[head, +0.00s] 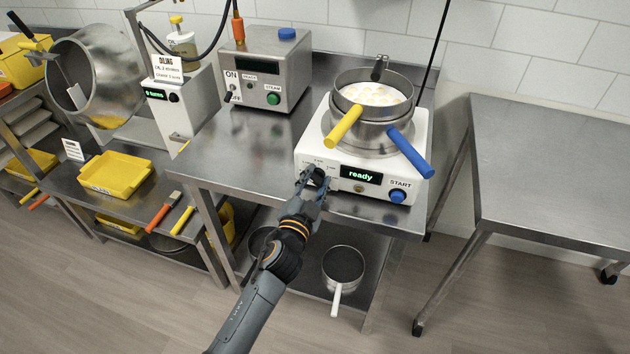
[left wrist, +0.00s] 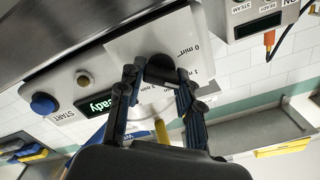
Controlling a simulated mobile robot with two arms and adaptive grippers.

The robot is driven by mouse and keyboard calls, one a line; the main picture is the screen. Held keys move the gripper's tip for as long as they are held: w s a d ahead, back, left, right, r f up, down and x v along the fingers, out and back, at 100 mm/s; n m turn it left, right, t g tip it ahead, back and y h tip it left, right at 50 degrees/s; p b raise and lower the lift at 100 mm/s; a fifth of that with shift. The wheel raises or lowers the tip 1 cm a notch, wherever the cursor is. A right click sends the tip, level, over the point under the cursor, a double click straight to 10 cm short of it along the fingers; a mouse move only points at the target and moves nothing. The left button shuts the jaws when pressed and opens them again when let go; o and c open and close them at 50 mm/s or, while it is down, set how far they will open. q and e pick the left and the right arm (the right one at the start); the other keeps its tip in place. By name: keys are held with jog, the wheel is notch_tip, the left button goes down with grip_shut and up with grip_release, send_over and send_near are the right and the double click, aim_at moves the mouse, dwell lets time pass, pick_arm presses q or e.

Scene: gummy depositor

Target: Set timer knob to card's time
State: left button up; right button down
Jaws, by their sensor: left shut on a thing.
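The white cooker (head: 312,146) stands on the steel table with a green "ready" display (head: 360,177) and a blue START button (head: 397,197). My left gripper (head: 314,177) is at the left of its front panel, shut on the black timer knob (left wrist: 160,69). In the left wrist view, minute marks such as "0 min" (left wrist: 189,47) ring the knob. A white card (head: 167,68) headed "OILING" stands at the back left; its smaller lines are hard to read. My right gripper is not in view.
A pot with a yellow handle (head: 345,127) and a blue handle (head: 409,152) sits on the cooker with pale contents. A steam box (head: 265,68) stands behind left. The right steel table (head: 550,160) is bare. A yellow tray (head: 115,176) is at left.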

pick_arm(q)
jog(key=m, duration=0.5)
jog(key=shift+d+m, duration=0.1)
jog(key=shift+m, duration=0.2)
jog(key=shift+f+m, duration=0.15)
jog(key=shift+m, duration=2.05)
jog(key=o, duration=1.1)
jog(key=shift+o, duration=0.2)
jog(key=shift+s, duration=0.1)
jog(key=v, duration=1.2)
